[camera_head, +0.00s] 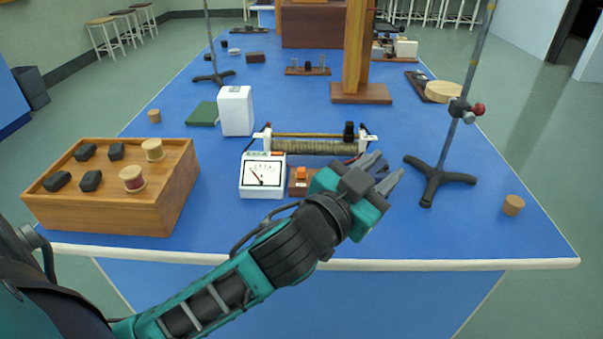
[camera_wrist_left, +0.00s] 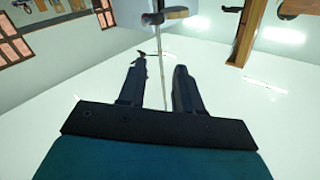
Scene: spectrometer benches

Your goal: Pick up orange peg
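An orange block-like piece (camera_head: 301,173) stands on a small brown wooden base just right of the white meter. It is the clearest orange thing in view, but I cannot tell for sure that it is a peg. My left gripper (camera_head: 383,172) is just right of it, over the front of the blue bench, with its fingers pointing up and right. The gripper is open and empty; the wrist view shows a gap between its fingers (camera_wrist_left: 160,90). No orange peg shows clearly in the wrist view. My right gripper is not in view.
A white meter (camera_head: 263,176) and a wire-wound coil (camera_head: 315,146) stand close by. A metal stand (camera_head: 440,178) rises right of my gripper. A wooden box (camera_head: 110,213) is at the left. Cork-coloured cylinders stand at the right edge (camera_head: 513,205) and left (camera_head: 154,116).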

